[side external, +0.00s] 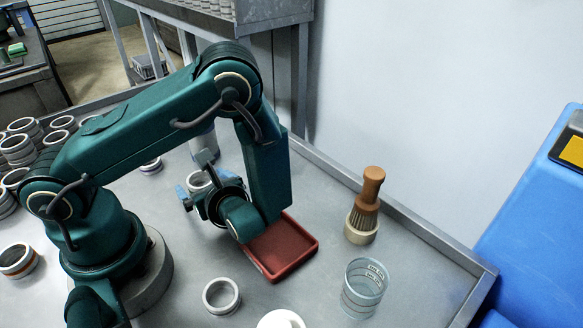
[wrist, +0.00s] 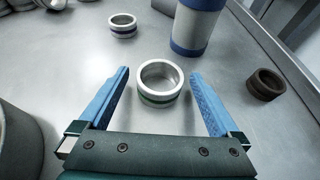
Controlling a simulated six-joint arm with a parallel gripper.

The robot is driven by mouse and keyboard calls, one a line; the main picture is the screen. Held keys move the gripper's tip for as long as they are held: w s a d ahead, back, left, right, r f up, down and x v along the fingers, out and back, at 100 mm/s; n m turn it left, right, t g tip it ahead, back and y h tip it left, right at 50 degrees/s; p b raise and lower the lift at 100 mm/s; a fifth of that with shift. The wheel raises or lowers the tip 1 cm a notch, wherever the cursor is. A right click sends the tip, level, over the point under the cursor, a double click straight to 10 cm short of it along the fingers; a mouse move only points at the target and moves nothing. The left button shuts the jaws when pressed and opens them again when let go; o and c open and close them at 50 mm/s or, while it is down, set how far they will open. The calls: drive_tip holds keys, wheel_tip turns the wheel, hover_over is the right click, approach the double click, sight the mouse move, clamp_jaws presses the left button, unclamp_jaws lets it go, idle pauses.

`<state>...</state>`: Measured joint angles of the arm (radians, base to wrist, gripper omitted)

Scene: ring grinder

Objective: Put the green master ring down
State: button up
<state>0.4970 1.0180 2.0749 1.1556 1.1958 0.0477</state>
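The green master ring (wrist: 160,99) is a pale metal ring with a dark green band. In the wrist view it appears to stand upright on the grey table, between the two blue fingers of my gripper (wrist: 159,73). A gap shows between the ring and each finger, so my gripper is open and not touching it. In the side external view the ring (side external: 198,181) shows between the fingers of my gripper (side external: 204,184), behind the wrist, with its lower part partly hidden.
A white and blue cylinder (wrist: 196,28) stands just beyond the ring. A purple-banded ring (wrist: 123,27) lies farther left, a dark brown ring (wrist: 265,85) to the right. A red tray (side external: 301,258), brush (side external: 366,205) and glass (side external: 363,287) stand right of the arm. Several rings crowd the left.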

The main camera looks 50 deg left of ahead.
drive_tip(key=shift+r, duration=0.2)
drive_tip(key=v, duration=1.1)
drive_tip(key=shift+d+r, duration=0.15)
drive_tip(key=shift+d, duration=0.25)
drive_tip(key=shift+s+a+r+n+g+h, duration=0.15)
drive_tip(key=shift+r+n+g+h, duration=0.15)
drive_tip(key=shift+n, duration=0.15)
drive_tip(key=shift+s+d+r+n+g+h, duration=0.1)
drive_tip(key=shift+s+r+n+g+h, duration=0.15)
drive_tip(key=shift+n, duration=0.2)
wheel_tip(320, 180, up, 10)
drive_tip(key=s+d+n+t+h, duration=0.1)
drive_tip(key=n+t+h, duration=0.4)
drive_tip(key=n+h, duration=0.7)
drive_tip(key=d+n, duration=0.1)
drive_tip(key=n, duration=0.4)
